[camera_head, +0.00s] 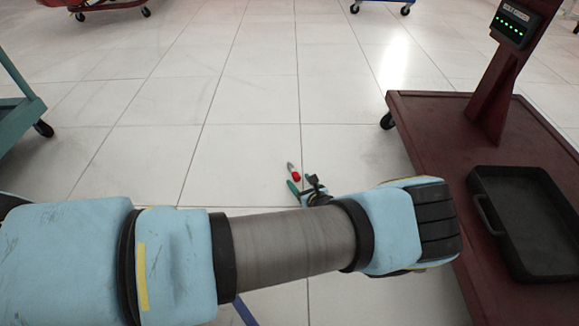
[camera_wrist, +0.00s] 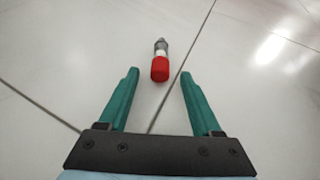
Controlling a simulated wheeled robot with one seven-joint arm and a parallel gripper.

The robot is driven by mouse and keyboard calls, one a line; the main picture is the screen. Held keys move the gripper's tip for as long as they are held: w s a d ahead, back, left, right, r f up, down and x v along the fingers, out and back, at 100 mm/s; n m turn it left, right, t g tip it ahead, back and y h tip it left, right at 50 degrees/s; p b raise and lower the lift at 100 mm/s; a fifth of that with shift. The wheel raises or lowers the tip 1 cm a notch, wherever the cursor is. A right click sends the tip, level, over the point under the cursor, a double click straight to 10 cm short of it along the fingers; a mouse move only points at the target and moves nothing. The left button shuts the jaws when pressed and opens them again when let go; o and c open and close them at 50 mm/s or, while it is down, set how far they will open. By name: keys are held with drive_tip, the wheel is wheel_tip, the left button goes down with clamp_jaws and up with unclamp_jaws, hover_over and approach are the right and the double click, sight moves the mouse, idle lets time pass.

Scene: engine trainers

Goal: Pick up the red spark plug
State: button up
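The red spark plug (camera_wrist: 160,68) lies on the white tiled floor, with its red end toward my gripper and its grey metal end pointing away. It also shows in the head view (camera_head: 295,175), small, just beyond my gripper. My gripper (camera_wrist: 160,74) is open, with its two green fingers spread apart on either side of the plug's red end in the wrist view. Nothing is between the fingers that I can see touching them. In the head view my gripper (camera_head: 294,187) is partly hidden behind my arm. The height of the fingers above the floor is hard to tell.
A dark red cart (camera_head: 430,130) stands at the right, with a black tray (camera_head: 520,215) on it and a post with a display (camera_head: 515,24). A teal cart (camera_head: 20,112) is at the left edge. The floor around the plug is clear.

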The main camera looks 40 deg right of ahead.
clamp_jaws()
idle(0.3)
drive_tip(key=shift+r, duration=0.1)
